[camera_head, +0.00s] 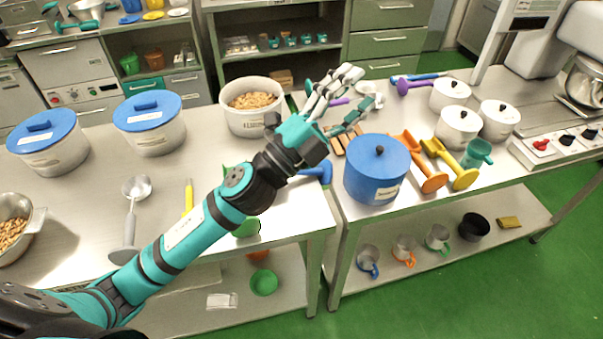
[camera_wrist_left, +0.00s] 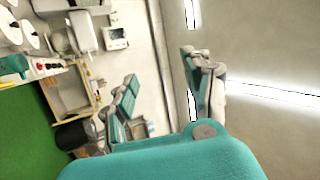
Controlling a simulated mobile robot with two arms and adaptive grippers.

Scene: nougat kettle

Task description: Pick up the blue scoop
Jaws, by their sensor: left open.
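A blue object that looks like the blue scoop (camera_head: 321,171) lies near the front edge of the left counter, just left of the blue-lidded pot. Part of it is hidden behind my left forearm and wrist. My left gripper (camera_head: 359,90) is open and empty, raised above the counters, beyond the blue object and pointing away from it. Its two spread fingers also show in the left wrist view (camera_wrist_left: 165,90), with nothing between them; the scoop does not show there. My right gripper is not in view.
A blue-lidded pot (camera_head: 375,180) stands to the right. Orange scoops (camera_head: 431,180) and a yellow scoop (camera_head: 464,178) lie past it. A tub of nuts (camera_head: 252,118) stands behind my arm. A ladle (camera_head: 133,190) lies left. A gap separates the two counters.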

